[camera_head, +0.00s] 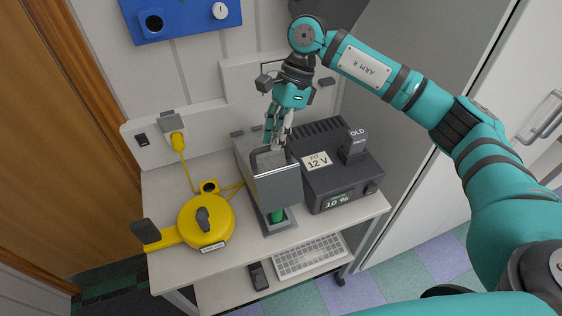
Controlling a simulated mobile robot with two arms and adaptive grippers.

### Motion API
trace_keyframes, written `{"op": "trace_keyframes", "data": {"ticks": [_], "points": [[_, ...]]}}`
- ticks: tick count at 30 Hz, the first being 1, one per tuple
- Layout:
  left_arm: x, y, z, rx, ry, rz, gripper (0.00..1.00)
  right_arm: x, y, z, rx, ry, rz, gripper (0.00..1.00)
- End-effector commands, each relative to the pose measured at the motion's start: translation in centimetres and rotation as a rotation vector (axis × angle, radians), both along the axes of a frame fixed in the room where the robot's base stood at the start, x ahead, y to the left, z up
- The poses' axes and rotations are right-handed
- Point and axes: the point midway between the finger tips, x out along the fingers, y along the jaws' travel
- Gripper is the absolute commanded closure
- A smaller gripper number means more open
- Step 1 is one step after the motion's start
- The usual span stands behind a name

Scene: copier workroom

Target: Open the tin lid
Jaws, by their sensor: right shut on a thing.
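The grey tin (279,228) stands near the front edge of the white table, left of the dark charger box. Its grey lid (278,190) is tilted up, with a flat face toward me. A green thing (277,215) shows below the lid, inside the tin. My right gripper (275,146) comes down from above and is shut on the lid at its dark upper edge. The fingers hide part of that edge. My left gripper is not in view.
The dark box (335,185) with a "12 V" card and a "10 %" display stands close on the right. A yellow cable reel (207,222) lies on the left. A keyboard (308,257) rests on the lower shelf. A grey cabinet side bounds the right.

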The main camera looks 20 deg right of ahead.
Motion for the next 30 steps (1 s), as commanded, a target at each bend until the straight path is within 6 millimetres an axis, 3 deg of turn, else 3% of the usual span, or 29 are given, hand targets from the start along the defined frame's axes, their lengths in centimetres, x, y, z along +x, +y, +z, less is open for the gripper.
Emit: {"op": "trace_keyframes", "data": {"ticks": [9,10,15,30], "points": [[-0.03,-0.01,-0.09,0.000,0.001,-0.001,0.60,0.53,-0.15,-0.08,-0.001,-0.009,-0.013,1.00],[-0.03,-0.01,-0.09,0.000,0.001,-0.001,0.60,0.53,-0.15,-0.11,-0.001,-0.008,-0.013,0.84],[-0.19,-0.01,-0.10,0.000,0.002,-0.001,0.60,0.44,-0.12,-0.12,-0.001,-0.006,-0.011,0.64],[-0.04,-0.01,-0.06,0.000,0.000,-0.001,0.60,0.30,-0.05,-0.03,-0.001,-0.004,-0.007,0.64]]}}
